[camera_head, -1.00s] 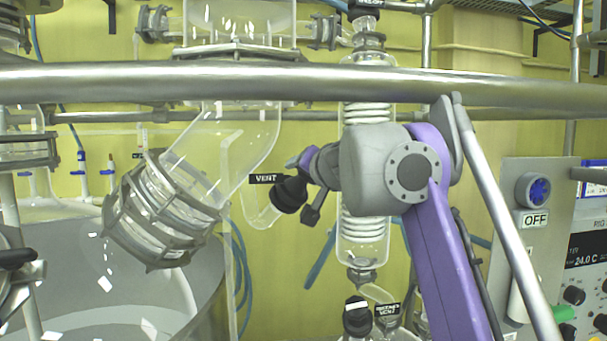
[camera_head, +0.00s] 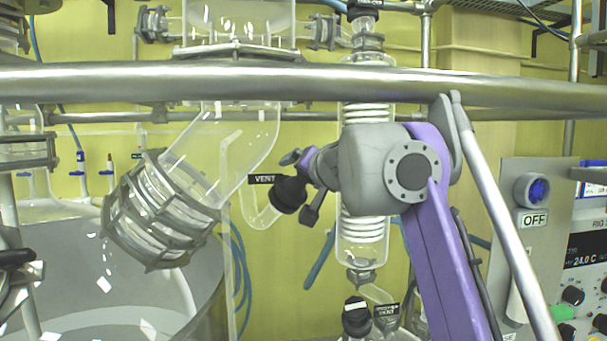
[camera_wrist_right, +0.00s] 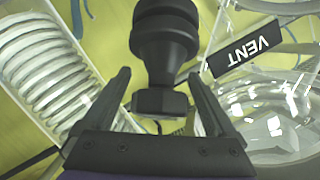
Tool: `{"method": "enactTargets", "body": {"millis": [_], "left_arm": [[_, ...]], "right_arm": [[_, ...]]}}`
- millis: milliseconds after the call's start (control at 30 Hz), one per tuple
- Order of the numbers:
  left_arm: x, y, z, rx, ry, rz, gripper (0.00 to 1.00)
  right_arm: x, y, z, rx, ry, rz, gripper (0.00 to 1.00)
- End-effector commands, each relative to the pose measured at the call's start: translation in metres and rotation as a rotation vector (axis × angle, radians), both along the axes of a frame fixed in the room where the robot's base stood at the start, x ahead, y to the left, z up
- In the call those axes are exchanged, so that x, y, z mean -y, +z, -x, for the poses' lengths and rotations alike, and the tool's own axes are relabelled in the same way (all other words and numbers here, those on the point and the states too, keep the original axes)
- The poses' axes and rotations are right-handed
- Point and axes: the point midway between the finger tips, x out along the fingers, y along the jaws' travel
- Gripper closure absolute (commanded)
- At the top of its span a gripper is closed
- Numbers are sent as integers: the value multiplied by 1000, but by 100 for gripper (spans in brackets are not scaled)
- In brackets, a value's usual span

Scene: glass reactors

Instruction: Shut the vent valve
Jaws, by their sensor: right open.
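The vent valve is a black ribbed knob (camera_head: 288,194) at the end of a bent glass side tube (camera_head: 258,212), under a black VENT label (camera_head: 262,179). In the right wrist view the black knob (camera_wrist_right: 165,40) is large, with its squared end (camera_wrist_right: 158,104) between my fingers. The VENT label (camera_wrist_right: 244,48) shows to its right. My right gripper (camera_head: 306,184) is beside the knob, its fingers spread. In the wrist view the right gripper (camera_wrist_right: 160,98) is open, with gaps on both sides of the knob's end. My left gripper is not in view.
A metal rail (camera_head: 300,82) crosses above my right arm. A coiled glass condenser (camera_head: 362,230) stands behind the wrist. A large glass elbow with a clamped flange (camera_head: 165,208) is to the left. A control panel (camera_head: 538,240) stands at the right. A second black valve (camera_head: 357,318) is below.

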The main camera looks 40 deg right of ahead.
Motion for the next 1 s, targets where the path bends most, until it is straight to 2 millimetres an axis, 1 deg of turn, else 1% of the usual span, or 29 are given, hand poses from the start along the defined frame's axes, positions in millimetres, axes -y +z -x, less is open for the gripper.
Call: {"method": "enactTargets", "body": {"millis": [167,400,500,600,767,1000], "left_arm": [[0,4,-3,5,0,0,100],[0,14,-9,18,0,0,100],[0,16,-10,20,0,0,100],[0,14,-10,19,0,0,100],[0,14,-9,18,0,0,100],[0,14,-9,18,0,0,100]], "right_arm": [[-7,6,19,2,-1,0,8],[-22,16,65,2,-3,-1,8],[-28,18,80,1,-2,0,8],[-32,20,91,0,-2,0,8],[-35,21,99,0,0,0,8],[-35,22,99,0,0,0,8]]}}
